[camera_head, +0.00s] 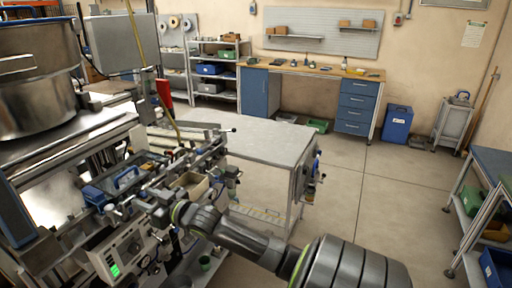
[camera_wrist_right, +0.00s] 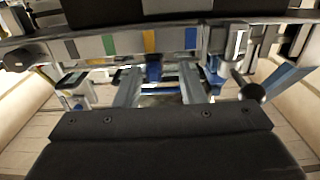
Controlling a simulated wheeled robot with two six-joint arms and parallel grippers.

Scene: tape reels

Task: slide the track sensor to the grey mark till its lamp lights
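A silver block (camera_wrist_right: 238,40), which looks like the track sensor, sits on the rail right of the blue mark. In the head view my right gripper (camera_head: 152,196) is at the machine's front, small and partly hidden. My left gripper is not in view.
In the wrist view, a black ball knob (camera_wrist_right: 252,93) is right of the fingers. A grey table (camera_head: 250,140) stands beyond.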

